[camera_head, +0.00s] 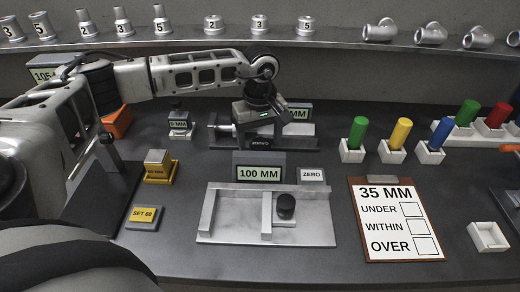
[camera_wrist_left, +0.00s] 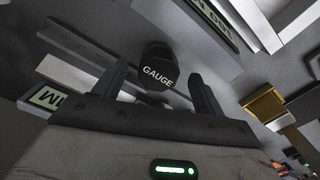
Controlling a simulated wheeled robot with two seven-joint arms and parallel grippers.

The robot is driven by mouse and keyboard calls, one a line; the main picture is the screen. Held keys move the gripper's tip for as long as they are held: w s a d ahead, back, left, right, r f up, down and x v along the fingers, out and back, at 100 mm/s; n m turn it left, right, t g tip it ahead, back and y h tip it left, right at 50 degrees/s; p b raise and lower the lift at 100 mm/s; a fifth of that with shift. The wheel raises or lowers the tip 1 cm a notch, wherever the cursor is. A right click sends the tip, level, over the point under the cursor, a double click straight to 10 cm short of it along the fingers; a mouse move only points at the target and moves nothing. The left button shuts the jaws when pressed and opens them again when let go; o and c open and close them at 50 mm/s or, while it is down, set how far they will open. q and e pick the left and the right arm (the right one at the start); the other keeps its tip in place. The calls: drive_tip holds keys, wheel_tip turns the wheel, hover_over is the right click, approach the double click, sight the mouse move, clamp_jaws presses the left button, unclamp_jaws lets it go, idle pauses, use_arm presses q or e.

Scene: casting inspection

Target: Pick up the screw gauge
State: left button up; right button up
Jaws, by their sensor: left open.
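The screw gauge (camera_wrist_left: 158,74) shows in the left wrist view as a dark knob marked GAUGE. It sits between the two dark fingers of my left gripper (camera_wrist_left: 161,84), with gaps visible beside it. In the head view my left gripper (camera_head: 262,137) is lowered over the rear grey fixture (camera_head: 299,129) and hides most of what stands there, including the gauge. The fingers are open and I see no grip on the knob. My right gripper is in neither view.
A front fixture (camera_head: 230,226) with a black knob (camera_head: 285,206) stands before the 100 MM sign (camera_head: 259,172). A clipboard (camera_head: 372,252), coloured cylinders in white holders, and a yellow block (camera_head: 158,170) lie around. A shelf (camera_head: 340,42) with metal fittings runs along the back.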

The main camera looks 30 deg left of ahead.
sight(260, 143)
use_arm(q)
wheel_tip(260, 143, down, 4)
drive_tip(key=shift+w+a+f+p, duration=0.1)
drive_tip(key=shift+w+f+p, duration=0.05)
drive_tip(key=shift+f+p, duration=0.15)
drive_tip(key=shift+c, duration=0.3)
drive_tip(key=shift+r, duration=0.1)
drive_tip(key=c, duration=1.2)
